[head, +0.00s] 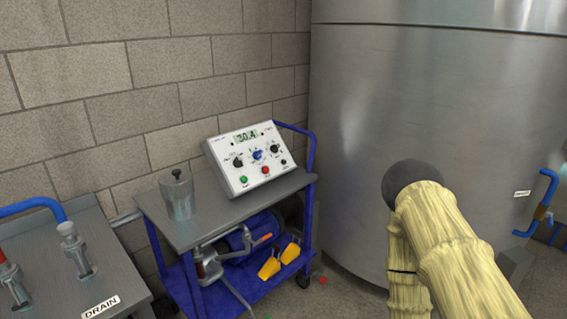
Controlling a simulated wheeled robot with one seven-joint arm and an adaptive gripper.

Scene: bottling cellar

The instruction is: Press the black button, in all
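A white control box (249,158) with a sloped front stands on the top shelf of the blue cart. Along its lower edge are a green button (243,180), a red button (265,170) and a small black button (284,162) at the right end. Above them sit a black knob (238,163), a blue knob (257,155) and another black knob (274,149). A display (246,136) at the top seems to read 30.4. My arm shows at the lower right, apart from the box; my gripper cannot be seen.
A large steel tank (360,130) stands close on the right. A drain bench (120,275) is at lower left.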

